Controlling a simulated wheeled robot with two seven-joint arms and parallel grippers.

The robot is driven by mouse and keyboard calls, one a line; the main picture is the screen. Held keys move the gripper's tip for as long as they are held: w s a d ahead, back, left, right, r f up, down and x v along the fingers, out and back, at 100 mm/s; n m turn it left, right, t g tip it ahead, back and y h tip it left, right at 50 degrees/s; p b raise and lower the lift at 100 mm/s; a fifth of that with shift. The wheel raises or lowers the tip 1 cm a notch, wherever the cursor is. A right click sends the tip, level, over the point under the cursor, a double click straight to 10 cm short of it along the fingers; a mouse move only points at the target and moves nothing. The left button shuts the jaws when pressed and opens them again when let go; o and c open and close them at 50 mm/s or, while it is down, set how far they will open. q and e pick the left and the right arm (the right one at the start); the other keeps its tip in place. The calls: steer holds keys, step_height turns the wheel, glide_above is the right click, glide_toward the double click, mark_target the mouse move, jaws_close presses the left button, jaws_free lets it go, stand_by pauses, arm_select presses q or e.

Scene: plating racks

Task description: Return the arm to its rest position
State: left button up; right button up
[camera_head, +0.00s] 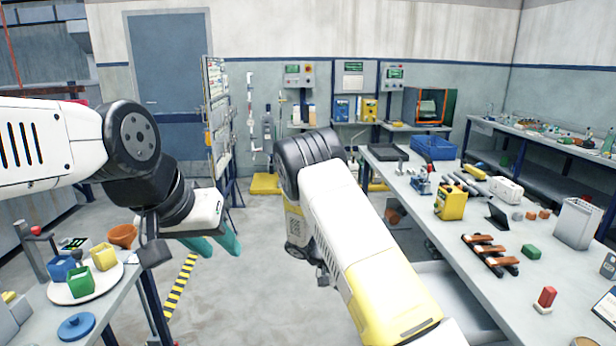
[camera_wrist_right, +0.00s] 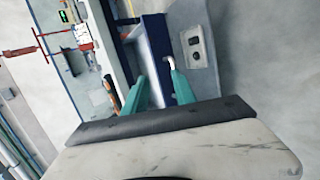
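My left arm (camera_head: 50,145) reaches in from the left. Its gripper (camera_head: 219,248) hangs over the floor just right of the left table, with its two teal fingers apart and nothing seen between them. My right arm (camera_head: 365,245) comes in from the lower right, bent over the aisle beside the right bench. Its fingers are hidden in the head view. In the right wrist view the right gripper (camera_wrist_right: 159,88) has its two teal fingers apart, with no object held between them.
The left table holds a white round plate (camera_head: 88,286) with coloured cups, an orange bowl (camera_head: 122,235) and a blue lid (camera_head: 76,327). The right bench (camera_head: 470,285) carries a yellow box (camera_head: 451,203), dark racks and a metal bin (camera_head: 578,222). The floor between is open.

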steer(key=s+a+r+t+y, duration=0.1)
steer(key=s+r+t+y, duration=0.1)
steer(key=s+r+y, duration=0.2)
steer(key=s+a+r+n+t+y, duration=0.1)
steer(key=s+r+y, duration=0.4)
steer(key=s+r, duration=0.6)
steer(key=s+a+r+t+y, duration=0.2)
steer(key=s+r+t+y, duration=0.2)
steer(key=r, duration=1.1)
steer(key=s+t, duration=0.1)
steer(key=s, duration=0.2)
steer(key=shift+s+a+r+n, duration=0.2)
steer(key=shift+a+r+n, duration=0.1)
steer(key=shift+a, duration=0.1)
steer(key=shift+d, duration=0.1)
